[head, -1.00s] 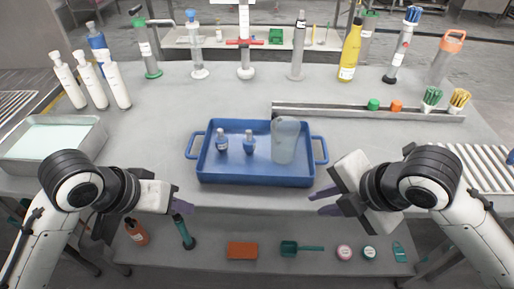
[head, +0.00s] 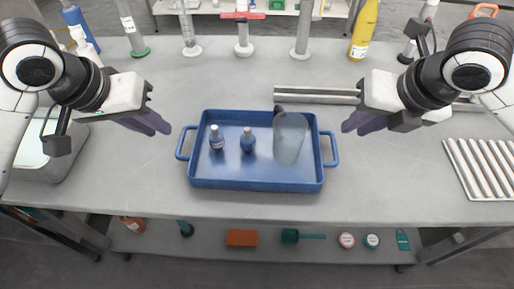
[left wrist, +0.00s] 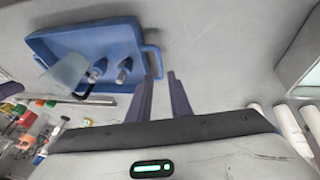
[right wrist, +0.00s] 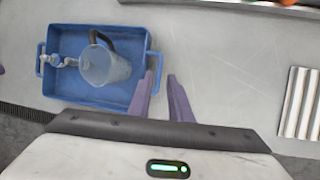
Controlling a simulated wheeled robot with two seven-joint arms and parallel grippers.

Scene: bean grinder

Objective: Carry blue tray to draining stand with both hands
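The blue tray (head: 255,184) lies on the grey table between my grippers, with a loop handle at each end. It holds two small blue bottles with pale caps (head: 217,140) and a clear jug (head: 289,140). My left gripper (head: 155,124) is open and empty, left of the tray's left handle (head: 185,142). My right gripper (head: 356,123) is open and empty, right of the right handle (head: 331,149). Neither touches the tray. The tray also shows in the left wrist view (left wrist: 85,35) and right wrist view (right wrist: 68,97). A white slatted rack (head: 482,168), apparently the draining stand, lies at the right.
A metal rail (head: 315,95) lies behind the tray. Bottles and cylinders stand along the back, including a yellow bottle (head: 364,30). A metal basin (head: 50,165) is at the left. The table in front of the tray and towards the rack is clear.

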